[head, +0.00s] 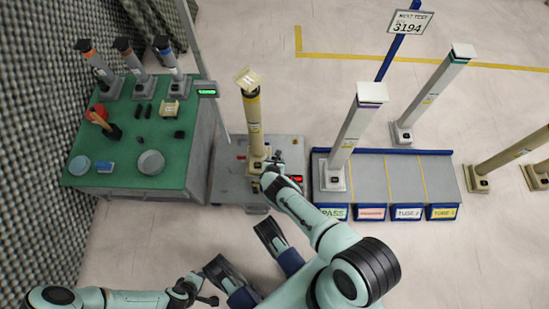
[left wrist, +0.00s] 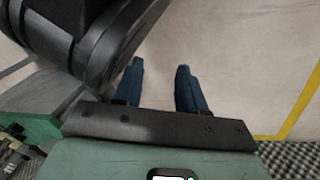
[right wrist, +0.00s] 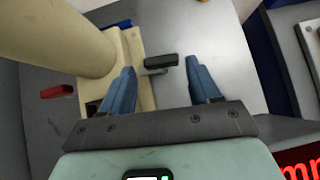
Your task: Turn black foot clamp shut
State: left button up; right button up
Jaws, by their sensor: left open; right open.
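The black foot clamp (right wrist: 162,62) is a short dark handle on a pale metal arm beside the square foot of the yellow column (right wrist: 50,35). My right gripper (right wrist: 160,76) is open, and the black handle shows in the gap between its blue fingertips; I cannot tell if they touch it. In the head view the yellow column (head: 252,125) stands upright on the grey station plate (head: 228,178), and my right gripper (head: 279,166) is at the right of its foot, hiding the clamp. My left gripper (head: 208,299) is open, away from the station; its fingers (left wrist: 158,70) hold nothing.
A red handle (right wrist: 57,91) sits on the foot's other side. The green table (head: 125,175) with several columns and tools is at left. The rack (head: 375,178) with a white column (head: 350,140) is at right. Open floor lies in front.

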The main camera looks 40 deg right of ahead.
aim_at(274, 159)
jog(key=b+x, duration=0.3)
jog(key=shift+d+f, duration=0.1)
jog(key=shift+f, duration=0.1)
pick_arm(q)
jog(key=s+f+g, duration=0.2)
jog(key=s+f, duration=0.2)
jog(key=s, duration=0.3)
jog(key=shift+a+f+n+g, duration=0.3)
jog(key=shift+a+g, duration=0.1)
jog(key=shift+a, duration=0.05)
pick_arm(e)
jog(key=shift+w, duration=0.1)
pick_arm(q)
jog(key=shift+s, duration=0.1)
